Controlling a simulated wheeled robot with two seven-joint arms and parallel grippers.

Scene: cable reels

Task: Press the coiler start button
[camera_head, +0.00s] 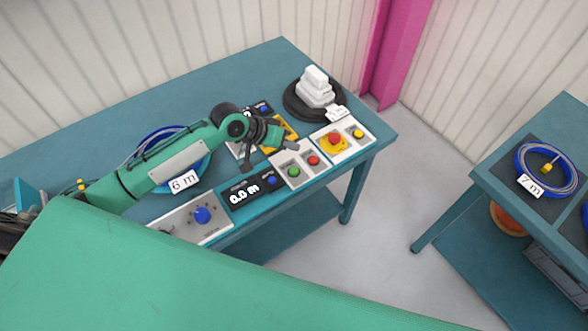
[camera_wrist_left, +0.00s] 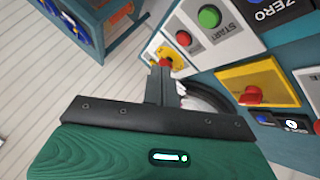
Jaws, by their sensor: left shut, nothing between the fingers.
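The green start button (camera_head: 294,172), labelled START, is on a white panel (camera_head: 288,181) along the front edge of the blue-green bench. A red button (camera_head: 313,160) sits on its right. In the left wrist view the green button (camera_wrist_left: 209,17) is at the top, with the red button (camera_wrist_left: 183,38) lower left. My left gripper (camera_head: 291,146) is shut and empty, above the bench just behind the button panel. In the left wrist view its fingertips (camera_wrist_left: 161,78) appear below both buttons and apart from the green one. My right gripper is not in view.
A display (camera_head: 245,192) reading 0.0 m and a blue knob (camera_head: 202,215) lie to the left. A yellow plate (camera_head: 333,144) with a red button lies to the right. Another bench (camera_head: 480,181) stands right.

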